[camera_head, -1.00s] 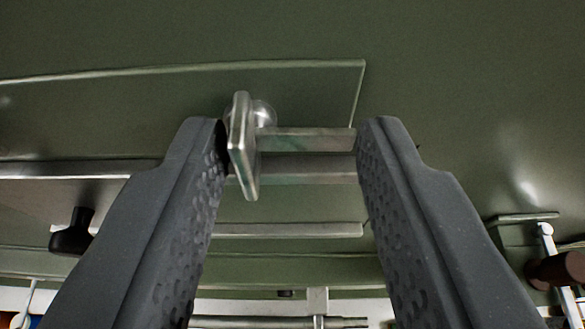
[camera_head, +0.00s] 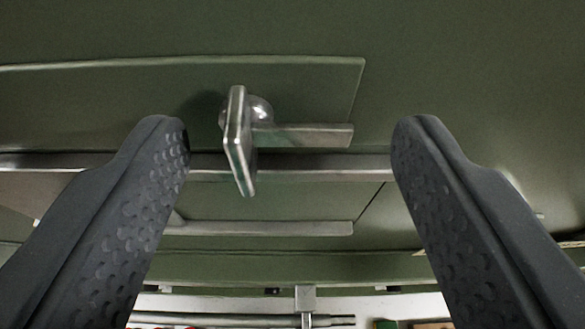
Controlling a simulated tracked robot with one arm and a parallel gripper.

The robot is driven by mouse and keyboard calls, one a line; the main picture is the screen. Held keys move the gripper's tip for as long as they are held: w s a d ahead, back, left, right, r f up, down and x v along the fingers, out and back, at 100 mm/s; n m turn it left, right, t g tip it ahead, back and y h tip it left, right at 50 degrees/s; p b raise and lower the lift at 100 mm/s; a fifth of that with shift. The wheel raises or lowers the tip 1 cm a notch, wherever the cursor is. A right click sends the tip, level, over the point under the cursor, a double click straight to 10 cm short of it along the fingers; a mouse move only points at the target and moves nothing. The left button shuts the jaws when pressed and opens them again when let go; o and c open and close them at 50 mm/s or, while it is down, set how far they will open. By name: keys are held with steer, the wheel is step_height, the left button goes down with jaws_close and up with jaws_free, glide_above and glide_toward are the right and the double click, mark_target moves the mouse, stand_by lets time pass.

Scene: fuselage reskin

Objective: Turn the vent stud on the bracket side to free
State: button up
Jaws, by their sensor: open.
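The vent stud (camera_head: 239,140) shows as a metal plate-like head, nearly upright and slightly tilted, in front of a round metal boss (camera_head: 261,109) on a green panel (camera_head: 310,85). A short metal bar (camera_head: 305,136), perhaps the bracket, runs right from behind the head. My gripper (camera_head: 290,135) is open and empty. Its dark dimpled fingers stand wide apart, one on each side of the stud. The left finger is apart from the head in the picture, and the right finger is well clear of it. How deep the fingertips reach relative to the stud I cannot tell.
A shorter metal strip (camera_head: 265,228) lies lower. A horizontal metal tube (camera_head: 240,320) and a post (camera_head: 305,300) show at the bottom. The green skin at upper right is bare.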

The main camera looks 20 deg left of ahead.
steer(key=shift+s, duration=0.1)
steer(key=v, duration=1.3)
steer(key=shift+s, duration=0.25)
steer(key=shift+d, duration=0.1)
steer(key=s+a+f+m+t+h+b, duration=0.1)
steer(key=a+f+m+h+b, duration=0.1)
steer(key=f+b, duration=0.5)
steer(key=s+a+f+m+t+h+b, duration=0.1)
steer(key=f+b, duration=0.7)
steer(key=f, duration=1.2)
steer(key=shift+s+a+f+m+t+h, duration=0.15)
steer(key=shift+a+m+t+h, duration=0.35)
steer(key=shift+a, duration=0.55)
